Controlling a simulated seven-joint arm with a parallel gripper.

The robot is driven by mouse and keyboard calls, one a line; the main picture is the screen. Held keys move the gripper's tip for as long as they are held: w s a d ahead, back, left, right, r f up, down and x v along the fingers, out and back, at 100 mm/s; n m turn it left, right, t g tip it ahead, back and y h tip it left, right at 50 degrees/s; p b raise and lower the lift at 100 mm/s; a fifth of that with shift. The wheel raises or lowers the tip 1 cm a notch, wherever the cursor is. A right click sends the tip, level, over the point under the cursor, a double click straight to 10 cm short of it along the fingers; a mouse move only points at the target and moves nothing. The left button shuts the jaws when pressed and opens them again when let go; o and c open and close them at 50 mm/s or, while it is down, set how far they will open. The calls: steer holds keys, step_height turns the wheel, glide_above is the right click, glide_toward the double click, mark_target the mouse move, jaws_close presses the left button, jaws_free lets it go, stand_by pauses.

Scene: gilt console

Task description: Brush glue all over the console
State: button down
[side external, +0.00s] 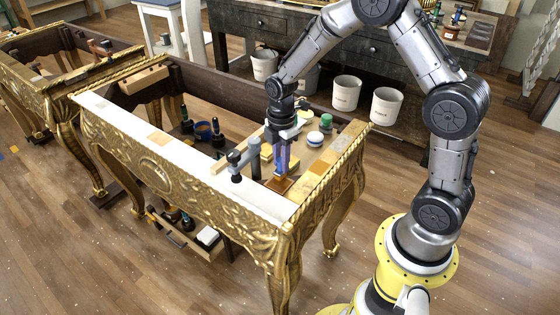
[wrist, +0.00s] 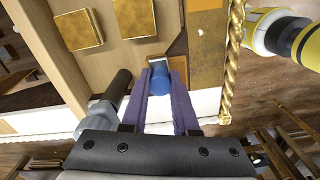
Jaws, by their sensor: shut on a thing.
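The gilt console (side external: 190,165) has a carved gold frame with a white top edge and an open inside. Its rope-like gold edge (wrist: 235,65) crosses the right of the wrist view. My gripper (side external: 282,163) points down over the console's right end. Its purple fingers (wrist: 160,78) are shut on a blue-handled brush (wrist: 159,80), with a grey part showing beyond the fingers. The bristles are hard to make out. A shiny amber-brown patch (wrist: 206,50) lies just right of the brush; it also shows below the gripper in the side view (side external: 280,184). I cannot tell whether the brush touches it.
Gold blocks (wrist: 78,30) lie on the wood. Another gilt console (side external: 75,75) stands at left.

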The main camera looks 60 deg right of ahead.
steer(key=shift+a, duration=2.85)
steer(key=shift+d, duration=3.15)
steer(key=shift+r, duration=3.85)
